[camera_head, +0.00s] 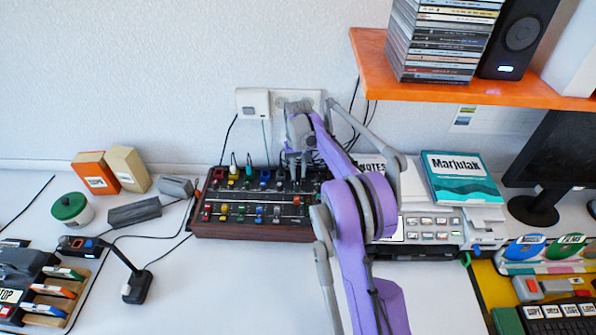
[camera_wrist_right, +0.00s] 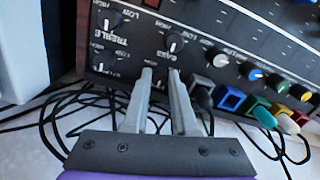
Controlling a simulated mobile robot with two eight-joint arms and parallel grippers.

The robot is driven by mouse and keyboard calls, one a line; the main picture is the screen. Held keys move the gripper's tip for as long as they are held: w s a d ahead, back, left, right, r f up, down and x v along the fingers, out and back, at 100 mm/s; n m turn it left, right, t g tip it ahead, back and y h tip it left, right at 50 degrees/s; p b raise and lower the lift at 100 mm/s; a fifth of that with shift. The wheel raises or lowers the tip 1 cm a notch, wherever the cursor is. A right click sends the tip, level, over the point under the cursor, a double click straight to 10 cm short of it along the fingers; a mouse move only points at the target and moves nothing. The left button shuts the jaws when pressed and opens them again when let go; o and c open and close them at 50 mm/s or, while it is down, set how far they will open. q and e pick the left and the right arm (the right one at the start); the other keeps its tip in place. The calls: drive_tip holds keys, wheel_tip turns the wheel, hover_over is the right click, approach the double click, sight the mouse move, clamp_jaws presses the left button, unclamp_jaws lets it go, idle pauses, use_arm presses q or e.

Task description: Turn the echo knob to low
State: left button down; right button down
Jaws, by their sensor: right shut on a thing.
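The dark mixer box (camera_head: 245,238) with wood-coloured sides stands on the desk against the wall, its top full of knobs and coloured switches. My right gripper (camera_head: 299,178) reaches down onto its back right part. In the right wrist view the fingers (camera_wrist_right: 162,74) point at the panel (camera_wrist_right: 215,60), close together on a small knob that they mostly hide. Black knobs with white low and high marks sit beside it, one above (camera_wrist_right: 175,44) and others to the left (camera_wrist_right: 105,66). I cannot read for certain which label belongs to the held knob. My left gripper is not in view.
Coloured plugs (camera_wrist_right: 264,116) and black cables (camera_wrist_right: 60,115) crowd the mixer's back edge. A grey printer-like device (camera_head: 428,226) with a teal book (camera_head: 460,178) stands to the right. An orange shelf (camera_head: 520,94) with disc cases hangs above.

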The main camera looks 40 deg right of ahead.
drive_tip(key=n, duration=0.3)
drive_tip(key=shift+n, duration=2.1)
drive_tip(key=c, duration=0.7)
unclamp_jaws()
drive_tip(key=shift+d, duration=0.1)
